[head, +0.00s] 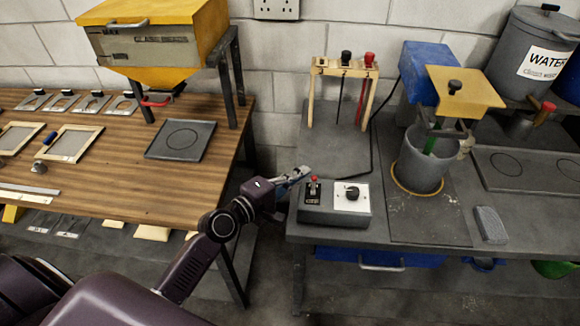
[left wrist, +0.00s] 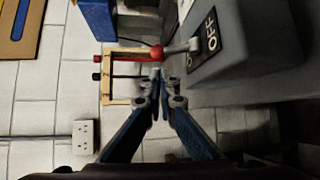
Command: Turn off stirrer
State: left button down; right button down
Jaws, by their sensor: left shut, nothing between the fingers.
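A grey control box (head: 335,212) sits at the left front of the grey bench. It carries a red-tipped toggle switch (head: 314,182) on a black plate and a black knob (head: 352,192) on a white plate. The stirrer's blue housing (head: 424,70) stands behind, over a grey bucket (head: 423,165). My left gripper (head: 302,172) is shut and empty, just left of and behind the switch. In the left wrist view, its fingertips (left wrist: 157,74) are close to the switch's red ball (left wrist: 156,52); contact is unclear. An OFF label (left wrist: 205,40) shows beside the lever. My right gripper is out of view.
A wooden rack (head: 343,66) with hanging tools stands behind the box. A black cable (head: 371,140) runs over the bench. A grey block (head: 490,225) lies at the right front. A wooden table (head: 100,190) is at left, with a gap between it and the bench.

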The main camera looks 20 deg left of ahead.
pick_arm(q)
jog(key=shift+s+d+r, duration=0.2)
jog(key=shift+s+d, duration=0.35)
jog(key=shift+s, duration=0.05)
jog(key=shift+w+f, duration=0.1)
jog(key=shift+w, duration=0.05)
